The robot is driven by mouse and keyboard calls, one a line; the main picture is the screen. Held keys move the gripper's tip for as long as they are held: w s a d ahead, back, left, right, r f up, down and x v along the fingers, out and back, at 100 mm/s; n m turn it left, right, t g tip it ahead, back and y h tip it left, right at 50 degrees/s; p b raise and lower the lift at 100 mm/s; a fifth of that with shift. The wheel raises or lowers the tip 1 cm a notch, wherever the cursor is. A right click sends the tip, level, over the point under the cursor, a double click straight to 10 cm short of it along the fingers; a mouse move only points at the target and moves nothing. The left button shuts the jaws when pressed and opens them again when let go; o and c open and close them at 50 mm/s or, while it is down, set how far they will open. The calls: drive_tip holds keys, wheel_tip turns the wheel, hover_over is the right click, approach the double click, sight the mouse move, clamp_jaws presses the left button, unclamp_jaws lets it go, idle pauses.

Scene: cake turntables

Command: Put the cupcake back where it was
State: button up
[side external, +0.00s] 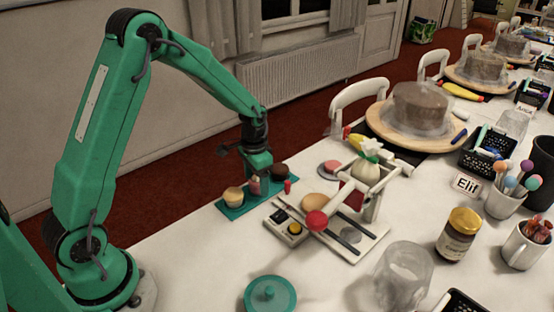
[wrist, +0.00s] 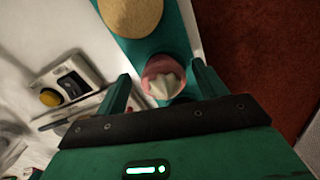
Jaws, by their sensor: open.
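A pink cupcake with white swirled frosting (wrist: 163,82) stands on a teal tray (side external: 230,212). My gripper (wrist: 160,84) is open, with one finger on each side of this cupcake and gaps showing beside it. In the side external view my gripper (side external: 258,173) is low over the middle of the tray, and the pink cupcake (side external: 256,186) is partly hidden by it. A tan-topped cupcake (side external: 233,197) is to its left on the tray and also shows in the wrist view (wrist: 130,14). A dark chocolate cupcake (side external: 280,171) is to its right.
A teal lid (side external: 270,295) and a clear jar (side external: 403,275) are nearer. The white table at front left is clear.

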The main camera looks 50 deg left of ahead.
sight(257, 180)
drive_tip(key=shift+r, duration=0.1)
wheel_tip(257, 180, up, 13)
drive_tip(key=shift+f, duration=0.2)
idle(0.5)
idle(0.5)
drive_tip(key=s+d+r+t, duration=0.2)
drive_tip(key=s+r, duration=0.1)
drive_tip(key=s, duration=0.4)
drive_tip(key=s+d+r+n+t, duration=0.1)
drive_tip(key=s+d+r, duration=0.1)
drive_tip(key=s, duration=0.5)
drive_tip(key=s+d+r+n+t, duration=0.1)
drive_tip(key=s+d+r+t, duration=0.1)
drive_tip(key=s+r, duration=0.2)
drive_tip(key=shift+s+d+r+t, duration=0.2)
drive_tip(key=shift+s+t, duration=0.1)
drive_tip(key=shift+s, duration=1.5)
